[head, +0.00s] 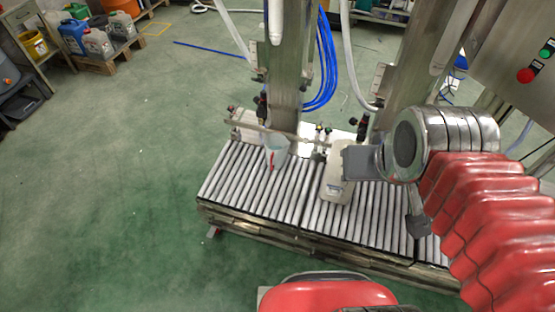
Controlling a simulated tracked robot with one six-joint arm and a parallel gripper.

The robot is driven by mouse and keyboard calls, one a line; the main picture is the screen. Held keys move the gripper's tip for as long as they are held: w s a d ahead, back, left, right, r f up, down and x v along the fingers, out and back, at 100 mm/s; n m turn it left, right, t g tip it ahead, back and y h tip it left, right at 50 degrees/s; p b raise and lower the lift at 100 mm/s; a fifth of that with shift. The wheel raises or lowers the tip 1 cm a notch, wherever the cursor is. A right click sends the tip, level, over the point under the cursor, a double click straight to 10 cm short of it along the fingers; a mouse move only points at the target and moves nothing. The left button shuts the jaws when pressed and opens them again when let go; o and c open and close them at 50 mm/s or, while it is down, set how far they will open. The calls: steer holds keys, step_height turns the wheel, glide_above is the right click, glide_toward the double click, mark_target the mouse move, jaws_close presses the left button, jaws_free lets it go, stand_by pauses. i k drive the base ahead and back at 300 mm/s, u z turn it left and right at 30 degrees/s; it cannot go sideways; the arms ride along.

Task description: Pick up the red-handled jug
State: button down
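A pale, translucent jug (277,146) with a red handle (271,160) stands on the roller conveyor, left of the arm's end and in front of the left metal column. My gripper (338,172) appears as a pale, long housing at the end of the grey wrist block, right of the jug and apart from it. Its fingers cannot be made out, so I cannot tell whether it is open or shut. I see nothing held.
The roller conveyor (255,193) runs across the middle. Two metal columns (288,70) with hoses and fittings stand behind the jug. A control panel (520,55) with red and green buttons is at upper right. Green floor (120,200) is clear at left; canisters (85,38) sit at upper left.

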mark_target(276, 146)
steer(key=k, duration=1.25)
steer(key=z, duration=0.25)
steer(key=i, duration=0.85)
steer(key=u, duration=0.25)
